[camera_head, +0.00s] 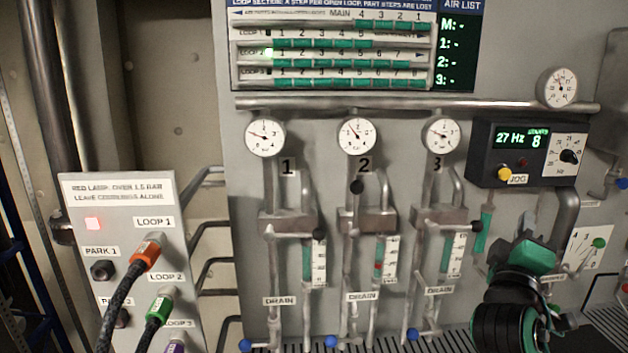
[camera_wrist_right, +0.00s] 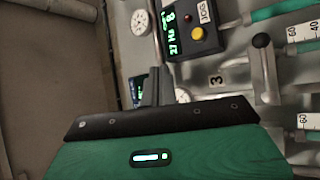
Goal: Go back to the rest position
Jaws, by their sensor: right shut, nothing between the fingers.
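My right gripper (camera_head: 524,240), black and green, is at the lower right of the head view. It is in front of the grey panel, to the right of the column marked 3 and below the black control box (camera_head: 527,153). In the right wrist view its dark fingers (camera_wrist_right: 165,88) stick up beyond the green housing. They are together and hold nothing. My left gripper is not in view.
A connector stand (camera_head: 75,200) with orange and green plugs on cables is at the left. Gauges, valves and tubes line the panel (camera_head: 245,190). A horizontal pipe (camera_head: 330,103) runs above them. The wrist view shows the control box (camera_wrist_right: 193,27) close by.

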